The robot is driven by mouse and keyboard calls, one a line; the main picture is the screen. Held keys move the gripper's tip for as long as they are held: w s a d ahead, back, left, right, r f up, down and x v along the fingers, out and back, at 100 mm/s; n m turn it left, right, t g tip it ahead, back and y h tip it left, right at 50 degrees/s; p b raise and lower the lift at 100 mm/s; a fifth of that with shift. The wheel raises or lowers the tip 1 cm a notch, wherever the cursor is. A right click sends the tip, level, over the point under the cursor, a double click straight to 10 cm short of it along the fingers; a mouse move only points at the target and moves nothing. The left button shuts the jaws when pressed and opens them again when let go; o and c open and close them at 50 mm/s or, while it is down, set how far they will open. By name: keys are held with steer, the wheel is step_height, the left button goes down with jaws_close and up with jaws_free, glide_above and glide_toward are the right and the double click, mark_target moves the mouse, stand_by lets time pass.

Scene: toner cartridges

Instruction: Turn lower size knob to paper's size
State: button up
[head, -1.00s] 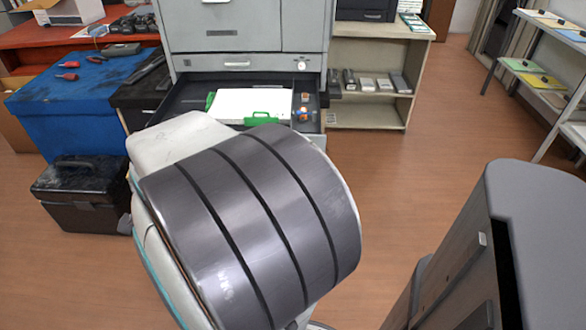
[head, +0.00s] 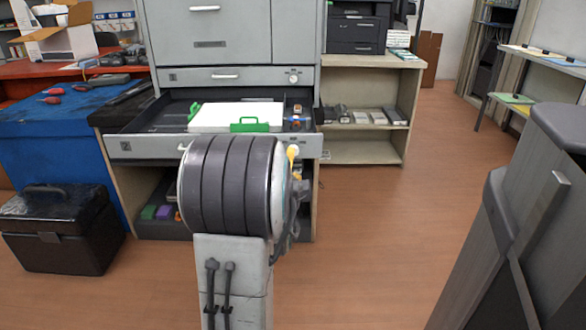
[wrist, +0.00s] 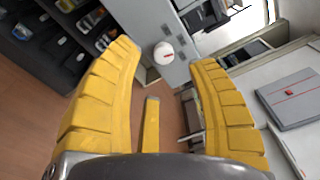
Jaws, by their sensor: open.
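A round white knob (wrist: 165,53) with a red mark sits on a grey panel in the wrist view. It shows between and beyond the tips of my gripper (wrist: 166,64), whose yellow fingers are spread and hold nothing. In the head view my arm hides most of the gripper; a yellow finger part (head: 291,157) shows before the right end of the pulled-out drawer's front (head: 150,146). White paper (head: 236,114) lies in that drawer between green guides (head: 249,125). Another white knob (head: 294,78) is on the shut drawer above. The red mark's exact setting is too small to read.
Small orange and blue parts (head: 297,117) lie in the drawer right of the paper. A beige shelf (head: 362,153) stands right of the printer. A black case (head: 62,230) and blue-covered table (head: 45,135) are left. Floor is clear at right centre.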

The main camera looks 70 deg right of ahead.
steer(key=d+b, duration=0.4)
steer(key=d, duration=0.3)
steer(key=shift+w+d+f+m, duration=0.2)
steer(key=shift+d+m, duration=0.1)
stand_by(0.4)
jaws_close()
stand_by(0.4)
